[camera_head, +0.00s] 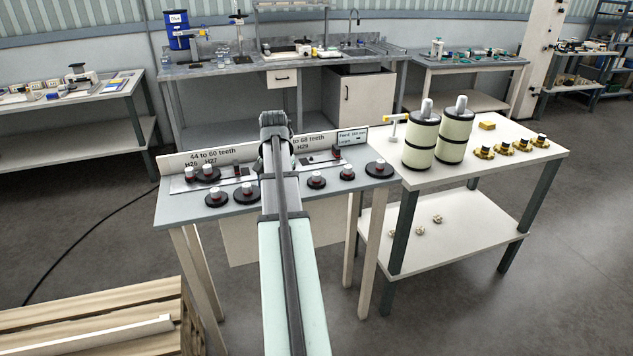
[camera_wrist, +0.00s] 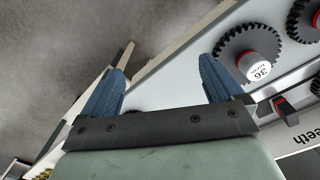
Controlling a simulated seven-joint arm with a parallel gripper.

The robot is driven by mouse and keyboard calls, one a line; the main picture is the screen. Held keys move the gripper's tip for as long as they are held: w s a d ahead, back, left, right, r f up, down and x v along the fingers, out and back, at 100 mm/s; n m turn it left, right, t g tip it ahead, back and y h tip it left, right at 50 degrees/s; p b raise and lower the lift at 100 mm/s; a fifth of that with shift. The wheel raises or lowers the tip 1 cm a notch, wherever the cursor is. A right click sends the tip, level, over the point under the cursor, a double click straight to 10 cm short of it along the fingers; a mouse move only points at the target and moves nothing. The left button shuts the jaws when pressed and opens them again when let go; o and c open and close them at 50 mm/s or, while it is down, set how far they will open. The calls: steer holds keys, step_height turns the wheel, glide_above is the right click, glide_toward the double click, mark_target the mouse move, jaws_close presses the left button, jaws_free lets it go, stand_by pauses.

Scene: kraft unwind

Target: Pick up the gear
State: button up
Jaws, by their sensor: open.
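Several dark toothed gears with pale, red-marked hubs stand on the grey table, such as a left gear (camera_head: 246,193) and a right gear (camera_head: 378,168) in the head view. The frames do not show which one is meant. In the wrist view one gear (camera_wrist: 262,77) with a numbered white hub lies right of my gripper (camera_wrist: 160,70), and another gear (camera_wrist: 304,22) is cut off at the upper right. My gripper is open, its blue fingers apart with nothing held. A small dark toothed edge (camera_wrist: 132,113) shows low between the fingers. My arm hides the table's middle in the head view.
A white sign board (camera_head: 215,158) reading "44 to 60 teeth" stands along the table's back. A white table (camera_head: 480,165) at the right holds two cream rollers (camera_head: 421,140) and several brass parts (camera_head: 505,148). A wooden pallet (camera_head: 90,320) lies at lower left.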

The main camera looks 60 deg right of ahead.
step_height(320, 180, up, 10)
steer(key=m, duration=0.2)
glide_above(317, 173)
steer(key=f, duration=0.8)
steer(key=shift+d, duration=0.4)
steer(key=shift+a+f, duration=0.25)
steer(key=shift+f, duration=1.1)
steer(key=shift+a+f, duration=0.25)
steer(key=shift+f, duration=1.05)
steer(key=c, duration=1.5)
steer(key=shift+c, duration=0.2)
